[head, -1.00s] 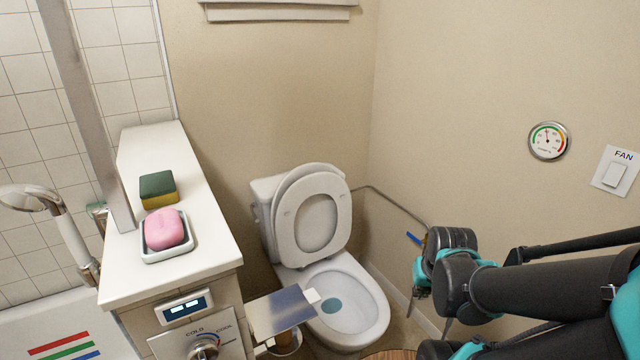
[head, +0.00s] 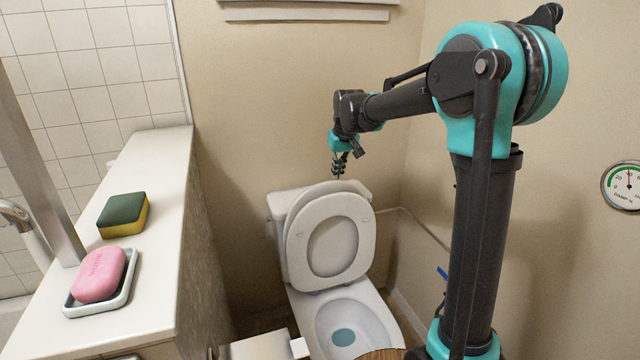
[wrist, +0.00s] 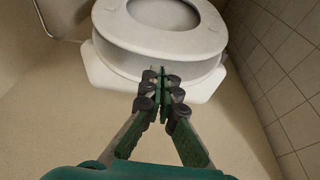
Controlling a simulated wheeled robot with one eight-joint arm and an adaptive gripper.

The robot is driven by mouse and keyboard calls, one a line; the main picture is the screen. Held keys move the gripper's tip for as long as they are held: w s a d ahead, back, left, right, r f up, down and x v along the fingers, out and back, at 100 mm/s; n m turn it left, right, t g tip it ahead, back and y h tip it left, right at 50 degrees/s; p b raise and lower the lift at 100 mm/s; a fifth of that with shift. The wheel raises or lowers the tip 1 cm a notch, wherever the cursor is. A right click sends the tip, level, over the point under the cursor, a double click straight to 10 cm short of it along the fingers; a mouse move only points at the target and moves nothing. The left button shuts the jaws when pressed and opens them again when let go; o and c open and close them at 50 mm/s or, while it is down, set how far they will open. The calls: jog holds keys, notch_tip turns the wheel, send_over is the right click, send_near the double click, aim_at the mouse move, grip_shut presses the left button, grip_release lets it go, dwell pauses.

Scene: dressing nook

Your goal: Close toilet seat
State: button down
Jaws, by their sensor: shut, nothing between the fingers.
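The white toilet seat (head: 362,235) stands raised against the white lid (head: 338,187), which is upright in front of the tank (head: 278,207). The bowl (head: 345,325) is open below, its near part partly cut off by the frame. My gripper (head: 339,170) hangs just above the top of the lid and tank; whether it touches them cannot be told. In the wrist view, my gripper's fingers (wrist: 161,78) are together and empty, with their tips over the white toilet parts. The raised seat ring (wrist: 205,35) shows beyond the tips.
A counter (head: 160,220) on the left holds a green and yellow sponge (head: 123,215) and pink soap (head: 99,275) on a dish. A paper holder plate (head: 257,345) is beside the bowl. A pipe (head: 405,222) runs along the right wall. A wall gauge (head: 622,187) is at far right.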

jog(key=w+a+f, duration=0.3)
jog(key=w+f, duration=0.1)
jog(key=f, duration=0.5)
jog(key=shift+w+a+n, duration=0.2)
jog(key=shift+w+n, duration=0.1)
